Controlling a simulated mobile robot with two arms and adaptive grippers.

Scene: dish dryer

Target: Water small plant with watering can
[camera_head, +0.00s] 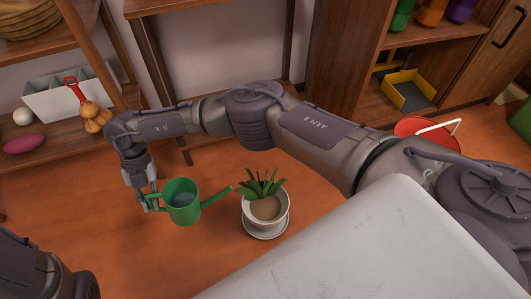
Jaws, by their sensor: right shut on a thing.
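A green watering can (183,203) is held by its handle in my right gripper (151,200), above the wooden floor. The gripper is shut on the handle at the can's left side. The can looks about upright, and its spout points right toward the plant. A small plant (261,185) with green leaves stands in a white pot (265,210) on a saucer (265,234), right of the can. The spout tip is close to the left edge of the plant in the picture; I cannot tell the height between them. My left arm shows at the bottom left, but its gripper is out of view.
A shelf on the left holds a grey-white bin (68,95), a red-handled tool, orange gourds, a white ball and a maroon object. A right cabinet (345,60) holds bottles and a yellow tray (408,92). Floor left of the can is clear.

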